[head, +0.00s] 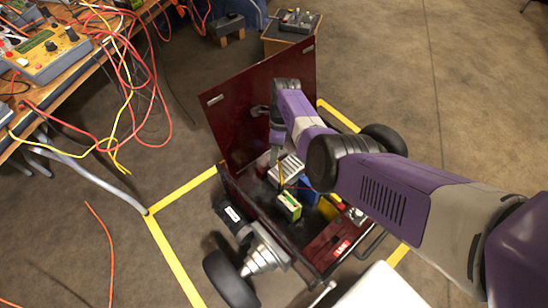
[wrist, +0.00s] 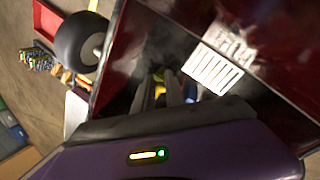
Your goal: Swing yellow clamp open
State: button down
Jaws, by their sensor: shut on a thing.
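The yellow clamp (head: 281,171) shows as a thin upright yellow and dark piece inside the open dark red cart (head: 236,122). My gripper (head: 275,157) reaches down into the cart from above, at the clamp's top. In the wrist view a bit of yellow (wrist: 159,76) shows between the dark fingers, and my gripper (wrist: 168,88) looks shut on it. The fingers and shadow hide most of the clamp, so its angle is unclear. A green and yellow battery-like block (head: 289,206) sits just below the clamp in the head view.
A silver finned block (head: 290,167), a blue box (head: 309,188) and a yellow block (head: 328,208) crowd the cart's inside. Its raised lid stands behind my gripper. Wheels (head: 231,279) stick out at the sides. A cable-strewn bench (head: 75,75) is at upper left.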

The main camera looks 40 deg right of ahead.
jog(key=shift+s+d+f, duration=0.1)
jog(key=shift+d+f, duration=0.05)
jog(key=shift+d, duration=0.5)
jog(key=c, duration=1.4)
grip_release()
jog(key=shift+a, duration=0.2)
jog(key=p+v, duration=0.3)
jog(key=v, duration=0.5)
jog(key=shift+c, duration=0.2)
